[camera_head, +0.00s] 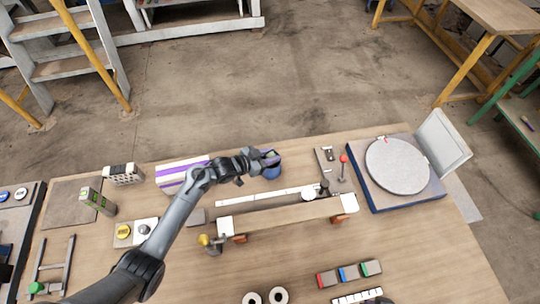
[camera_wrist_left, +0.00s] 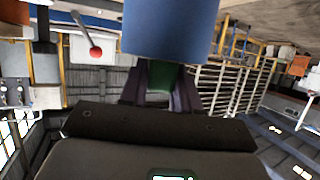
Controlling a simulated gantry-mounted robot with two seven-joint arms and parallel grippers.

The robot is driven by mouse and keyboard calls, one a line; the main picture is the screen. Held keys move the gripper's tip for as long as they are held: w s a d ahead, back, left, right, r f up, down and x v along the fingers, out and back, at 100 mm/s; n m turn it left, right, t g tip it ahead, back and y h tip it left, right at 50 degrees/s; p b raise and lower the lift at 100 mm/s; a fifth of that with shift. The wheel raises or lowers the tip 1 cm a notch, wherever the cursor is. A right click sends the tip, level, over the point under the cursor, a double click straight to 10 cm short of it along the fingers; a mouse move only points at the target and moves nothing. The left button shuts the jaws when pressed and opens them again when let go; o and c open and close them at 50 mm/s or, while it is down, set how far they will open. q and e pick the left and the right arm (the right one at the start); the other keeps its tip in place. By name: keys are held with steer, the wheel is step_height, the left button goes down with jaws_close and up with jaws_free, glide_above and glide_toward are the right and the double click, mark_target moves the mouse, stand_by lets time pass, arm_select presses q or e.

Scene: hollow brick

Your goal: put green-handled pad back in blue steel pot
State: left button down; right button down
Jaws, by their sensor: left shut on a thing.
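The blue steel pot (camera_head: 272,171) stands at the far edge of the workbench, partly covered by my left gripper (camera_head: 268,158). In the left wrist view the pot (camera_wrist_left: 170,28) fills the top centre, just beyond the fingertips. My left gripper (camera_wrist_left: 160,95) is shut on the green handle (camera_wrist_left: 161,75) of the pad. The handle's far end meets the lower edge of the pot in that view. The pad itself is hidden, and I cannot tell whether it is inside the pot. My right gripper is not in view.
A long bar fixture (camera_head: 285,214) lies in front of the pot. A red-knobbed lever panel (camera_head: 334,170) and a round grey plate (camera_head: 397,166) are to the right. A purple-and-white striped block (camera_head: 172,177) is to the left, near my forearm.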

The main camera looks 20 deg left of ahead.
arm_select(q)
steer(key=shift+f, duration=0.2)
steer(key=c, duration=0.8)
jaws_free()
steer(key=shift+r, duration=0.15)
steer(key=shift+r, duration=0.15)
steer(key=p+v, duration=0.1)
steer(key=v, duration=1.1)
steer(key=shift+s, duration=0.1)
